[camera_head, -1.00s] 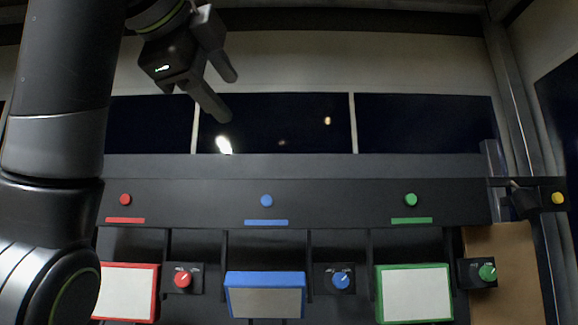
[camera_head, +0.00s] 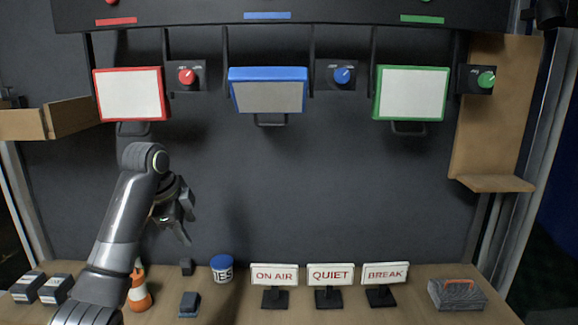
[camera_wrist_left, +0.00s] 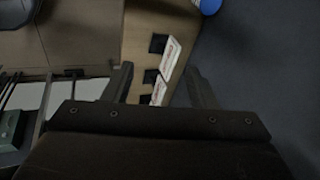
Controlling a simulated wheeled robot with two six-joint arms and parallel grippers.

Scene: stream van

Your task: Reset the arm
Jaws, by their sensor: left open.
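My left gripper (camera_head: 183,222) hangs at the left in the head view, above the wooden desk and in front of the dark wall. Its arm comes up from the lower left corner. In the left wrist view the two fingers of this gripper (camera_wrist_left: 160,85) stand apart with nothing between them. Beyond them, part of the wooden surface and white signs show. My right gripper is in neither view.
The desk (camera_head: 400,312) holds an orange-and-white cone (camera_head: 139,292), a blue-lidded tin (camera_head: 222,270), an ON AIR sign (camera_head: 274,274), a QUIET sign (camera_head: 330,274), a BREAK sign (camera_head: 384,273) and a grey box (camera_head: 457,294). Red (camera_head: 130,95), blue (camera_head: 268,92) and green (camera_head: 411,93) framed panels hang above.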

